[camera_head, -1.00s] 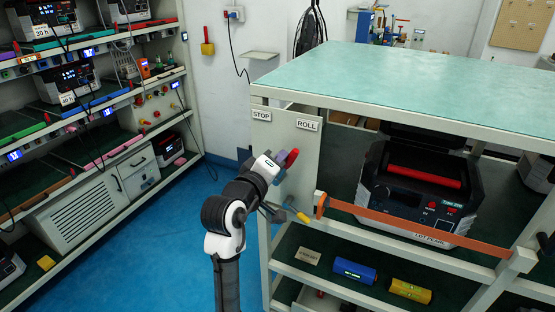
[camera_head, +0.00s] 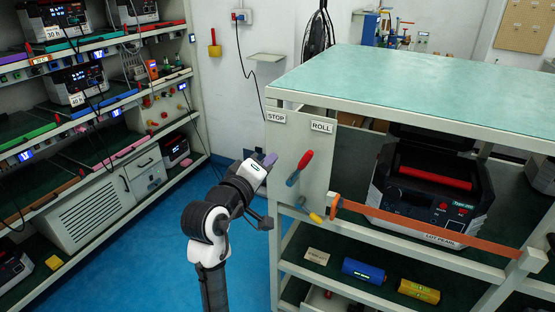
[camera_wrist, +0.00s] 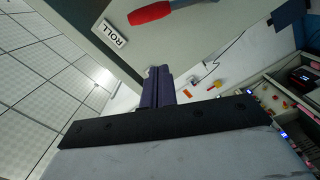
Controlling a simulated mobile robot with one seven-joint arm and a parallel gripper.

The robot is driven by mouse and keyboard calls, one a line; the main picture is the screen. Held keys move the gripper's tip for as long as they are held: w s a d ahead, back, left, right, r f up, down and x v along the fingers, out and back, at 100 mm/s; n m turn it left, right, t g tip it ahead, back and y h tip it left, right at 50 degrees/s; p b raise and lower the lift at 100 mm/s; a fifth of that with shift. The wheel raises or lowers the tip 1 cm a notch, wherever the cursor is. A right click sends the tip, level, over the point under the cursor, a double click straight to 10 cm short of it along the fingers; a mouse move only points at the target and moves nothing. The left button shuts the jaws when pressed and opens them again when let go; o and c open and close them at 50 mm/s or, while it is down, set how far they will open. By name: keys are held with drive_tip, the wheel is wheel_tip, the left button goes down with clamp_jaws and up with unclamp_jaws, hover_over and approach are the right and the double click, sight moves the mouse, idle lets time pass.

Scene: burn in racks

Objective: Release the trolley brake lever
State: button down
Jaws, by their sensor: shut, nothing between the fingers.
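The brake lever (camera_head: 299,168) has a red grip and a grey shank. It is on the trolley's end panel (camera_head: 311,138), tilted up to the right, with its red tip below the ROLL label (camera_head: 321,127). The STOP label (camera_head: 276,117) is at the panel's upper left. My gripper (camera_head: 270,159) is shut and empty, left of the lever and apart from it. In the wrist view the closed fingers (camera_wrist: 158,88) point toward the panel, and the red grip (camera_wrist: 150,13) shows at the top beside the ROLL label (camera_wrist: 108,35).
The trolley (camera_head: 430,80) has a green top. An orange strap (camera_head: 420,224) crosses in front of a black unit (camera_head: 430,190). A yellow-handled tool (camera_head: 312,214) sticks out below the lever. A rack of devices (camera_head: 90,110) stands left, with clear blue floor between.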

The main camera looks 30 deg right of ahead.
drive_tip(key=b+v, duration=0.1)
drive_tip(key=v, duration=0.4)
drive_tip(key=shift+s, duration=0.1)
idle(0.3)
